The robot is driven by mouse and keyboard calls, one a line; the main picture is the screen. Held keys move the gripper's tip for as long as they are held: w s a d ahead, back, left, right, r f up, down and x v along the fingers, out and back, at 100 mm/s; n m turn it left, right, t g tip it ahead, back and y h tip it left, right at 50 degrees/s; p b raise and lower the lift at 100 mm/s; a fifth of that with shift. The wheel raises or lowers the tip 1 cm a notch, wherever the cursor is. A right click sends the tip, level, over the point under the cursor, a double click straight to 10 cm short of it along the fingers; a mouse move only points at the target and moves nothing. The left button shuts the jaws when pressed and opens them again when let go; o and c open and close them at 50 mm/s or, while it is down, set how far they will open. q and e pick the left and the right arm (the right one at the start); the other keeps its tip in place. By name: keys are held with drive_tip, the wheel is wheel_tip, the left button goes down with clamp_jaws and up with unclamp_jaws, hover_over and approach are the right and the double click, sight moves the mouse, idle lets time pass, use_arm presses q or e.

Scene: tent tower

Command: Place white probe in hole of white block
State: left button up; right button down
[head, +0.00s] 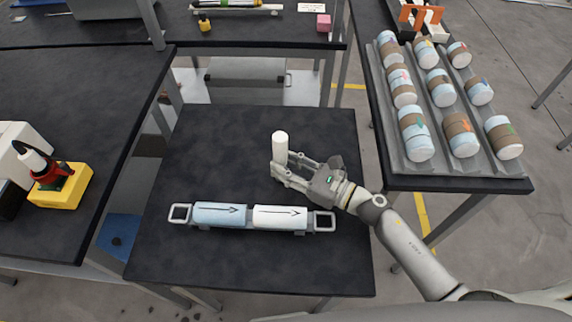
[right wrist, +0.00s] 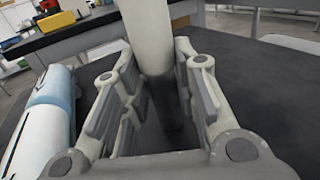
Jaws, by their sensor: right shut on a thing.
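A plain white upright cylinder (head: 280,147), which may be the white probe, stands out above my right gripper (head: 284,169) over the dark middle table. In the right wrist view the cylinder (right wrist: 152,45) is upright between the two fingers, and my right gripper (right wrist: 160,105) is shut on it. Its lower end is hard to see, so I cannot tell whether it touches the table. A white block (head: 18,148) is at the left edge on the left bench, partly cut off; no hole shows in it. My left gripper is out of view.
A blue-and-white tube with arrows and end handles (head: 250,216) lies at the table's front. A yellow block with a red and black tool (head: 62,188) is on the left bench. A grey rack (head: 395,150) of banded cylinders stands right. The table's back left is clear.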

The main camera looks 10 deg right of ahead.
drive_tip(key=shift+f, duration=0.2)
drive_tip(key=c, duration=1.1)
unclamp_jaws()
drive_tip(key=shift+c, duration=0.2)
drive_tip(key=shift+r, duration=0.1)
